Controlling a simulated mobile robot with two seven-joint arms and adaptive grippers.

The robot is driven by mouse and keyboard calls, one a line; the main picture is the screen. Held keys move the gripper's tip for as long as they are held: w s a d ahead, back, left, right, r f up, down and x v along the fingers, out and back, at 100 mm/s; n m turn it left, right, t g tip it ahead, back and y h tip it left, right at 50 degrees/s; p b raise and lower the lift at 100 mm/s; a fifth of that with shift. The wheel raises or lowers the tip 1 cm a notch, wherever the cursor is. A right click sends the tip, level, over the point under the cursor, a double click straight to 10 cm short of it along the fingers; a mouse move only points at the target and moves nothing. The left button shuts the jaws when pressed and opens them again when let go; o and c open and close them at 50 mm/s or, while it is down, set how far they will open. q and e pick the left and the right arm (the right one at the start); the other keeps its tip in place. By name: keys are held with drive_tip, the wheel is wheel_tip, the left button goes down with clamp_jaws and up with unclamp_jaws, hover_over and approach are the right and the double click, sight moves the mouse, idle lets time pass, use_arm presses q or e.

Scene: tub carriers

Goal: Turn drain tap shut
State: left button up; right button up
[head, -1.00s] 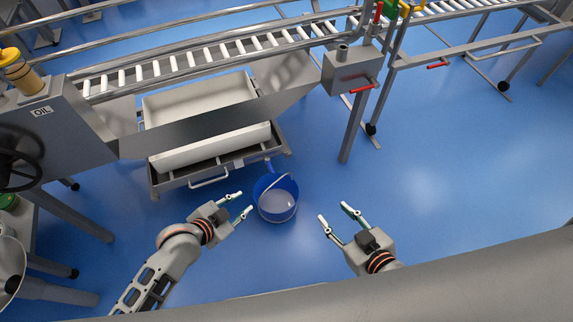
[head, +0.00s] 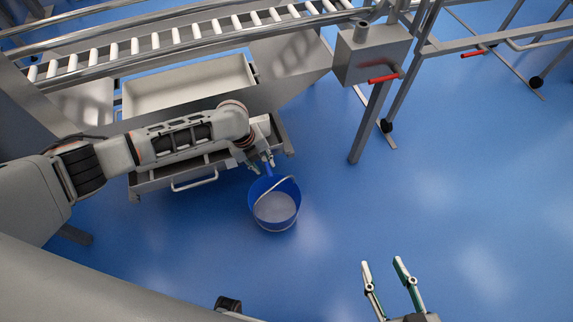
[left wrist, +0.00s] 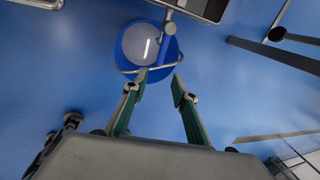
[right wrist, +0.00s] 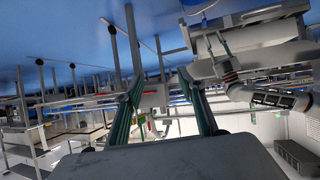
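The drain tap (left wrist: 169,28) is a grey pipe with a round joint at the top of the left wrist view, reaching over the blue bucket (left wrist: 130,62). In the head view, a short blue-grey spout (head: 268,165) shows between the tub carrier and the bucket (head: 274,208), partly hidden by my left gripper (head: 262,163). I cannot tell the tap's handle position. My left gripper also shows in the left wrist view (left wrist: 160,84), open and empty, pointing toward the bucket and tap without visible contact. My right gripper (head: 382,264) is open and empty over bare floor.
A grey box with a red lever (head: 383,78) stands on a leg (head: 368,125) to the right. The blue floor right of the bucket is clear.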

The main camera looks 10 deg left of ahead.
sight(269, 172)
use_arm(q)
drive_tip(key=shift+m, duration=0.4)
drive_tip(key=b+x, duration=0.1)
drive_tip(key=x, duration=0.1)
drive_tip(key=b+x, duration=0.1)
drive_tip(key=x, duration=0.2)
drive_tip(key=w+a+b+x, duration=0.1)
drive_tip(key=x, duration=0.2)
drive_tip(key=shift+w+f, duration=0.1)
drive_tip(key=shift+w, duration=0.1)
clamp_jaws()
use_arm(e)
drive_tip(key=shift+w+a+r+m+t, duration=0.15)
drive_tip(key=shift+w+a+r+m, duration=0.1)
drive_tip(key=shift+a+r+m, duration=0.15)
drive_tip(key=shift+w+a+r+m+t, duration=0.2)
drive_tip(key=shift+a+r+m, duration=0.1)
drive_tip(key=shift+a+r, duration=0.15)
